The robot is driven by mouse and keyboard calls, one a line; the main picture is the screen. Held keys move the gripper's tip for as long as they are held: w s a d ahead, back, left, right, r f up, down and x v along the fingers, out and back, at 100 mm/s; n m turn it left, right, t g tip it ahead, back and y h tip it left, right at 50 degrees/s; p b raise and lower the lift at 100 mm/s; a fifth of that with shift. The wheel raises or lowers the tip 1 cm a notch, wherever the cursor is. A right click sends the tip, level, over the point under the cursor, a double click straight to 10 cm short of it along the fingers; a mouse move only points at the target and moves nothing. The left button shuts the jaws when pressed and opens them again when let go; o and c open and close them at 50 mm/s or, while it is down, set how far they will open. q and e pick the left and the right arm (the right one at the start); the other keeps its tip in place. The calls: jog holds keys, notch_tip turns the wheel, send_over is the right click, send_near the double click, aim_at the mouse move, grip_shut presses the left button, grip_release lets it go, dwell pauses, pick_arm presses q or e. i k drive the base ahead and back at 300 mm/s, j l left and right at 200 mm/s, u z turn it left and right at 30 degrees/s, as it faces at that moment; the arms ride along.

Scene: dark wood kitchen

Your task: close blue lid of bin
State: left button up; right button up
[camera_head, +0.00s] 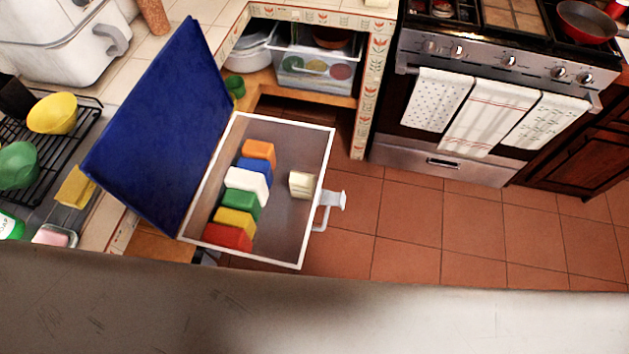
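The blue lid (165,125) stands open, tilted up along the left side of the bin. The bin (318,143) is a box with a white rim and grey inside, and a white latch or handle (328,205) sticks out on its right side. A row of coloured blocks (246,178) lies inside along the left wall, in orange, blue, white, green, yellow and red. A small cream block (301,185) lies apart near the right wall. Neither of my grippers is in the head view.
A counter with a dish rack (50,150) and bowls is at the left. A stove with towels (475,112) stands at the upper right. A shelf with a clear container (312,72) is behind the bin. A pale surface (400,315) crosses the bottom. Tiled floor (430,225) right of the bin is clear.

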aim_at(152, 155)
jog(key=i+l+u, duration=0.1)
jog(key=l+u, duration=0.15)
jog(key=i+l+u, duration=0.1)
jog(key=l+u, duration=0.4)
jog(key=l, duration=0.15)
jog(key=k+j+z, duration=0.35)
jog(key=k, duration=0.25)
